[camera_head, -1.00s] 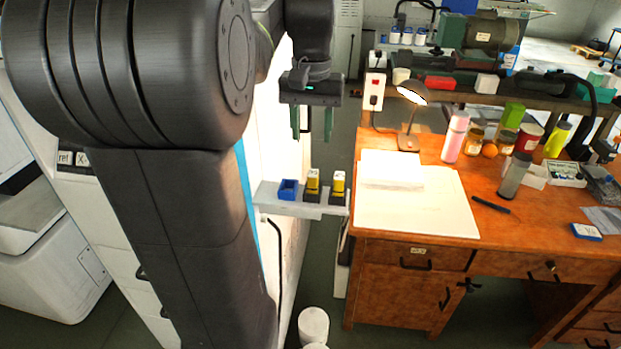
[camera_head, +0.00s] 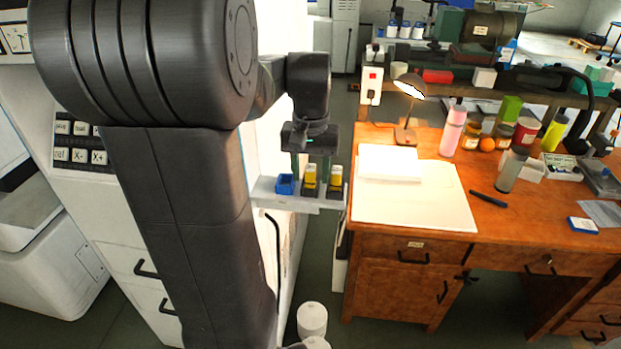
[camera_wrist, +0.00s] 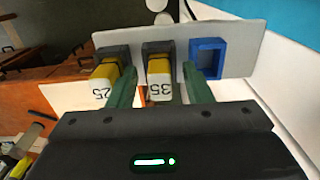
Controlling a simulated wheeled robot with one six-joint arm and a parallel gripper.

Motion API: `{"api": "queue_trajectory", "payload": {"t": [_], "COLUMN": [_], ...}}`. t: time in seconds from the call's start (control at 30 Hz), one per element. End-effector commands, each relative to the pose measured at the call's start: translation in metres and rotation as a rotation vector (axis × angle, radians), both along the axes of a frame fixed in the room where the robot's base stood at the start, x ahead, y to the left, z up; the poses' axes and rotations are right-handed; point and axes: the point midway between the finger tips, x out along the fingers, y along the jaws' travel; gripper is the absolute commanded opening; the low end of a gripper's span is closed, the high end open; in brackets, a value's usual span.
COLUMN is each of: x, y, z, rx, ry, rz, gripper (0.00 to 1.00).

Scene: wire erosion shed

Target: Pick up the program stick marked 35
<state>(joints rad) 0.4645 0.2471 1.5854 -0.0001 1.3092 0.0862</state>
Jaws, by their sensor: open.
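The program stick marked 35 (camera_wrist: 159,88) is yellow with a white end and stands in a dark holder on a pale shelf (camera_wrist: 250,42). It also shows in the head view (camera_head: 310,177) as the middle of three slots. The stick marked 25 (camera_wrist: 104,86) stands beside it, at the left in the wrist view and at the right in the head view (camera_head: 336,178). My gripper (camera_wrist: 160,70) is open, its green fingers on either side of stick 35 in the wrist view. No grip shows. The left finger lies between the two sticks in that picture.
A blue holder (camera_wrist: 207,43) on the same shelf looks empty. The white machine wall is close beside the shelf. A wooden desk (camera_head: 420,229) with papers, a lamp (camera_head: 408,105) and bottles stands to the right in the head view.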

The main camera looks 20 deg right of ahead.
Motion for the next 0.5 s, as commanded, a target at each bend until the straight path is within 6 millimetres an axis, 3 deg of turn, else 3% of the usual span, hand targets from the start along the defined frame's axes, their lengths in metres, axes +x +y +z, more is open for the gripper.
{"api": "queue_trajectory", "payload": {"t": [0.07,0.3,0.5], "x": [0.0001,0.0001,0.0001], "y": [0.0,0.0,0.0], "z": [0.0003,0.0006,0.0008], "rx": [0.0,0.0,-0.001], "ry": [0.0,0.0,-0.001], "rz": [0.0,0.0,0.0], "gripper": [0.45,0.0,0.0]}}
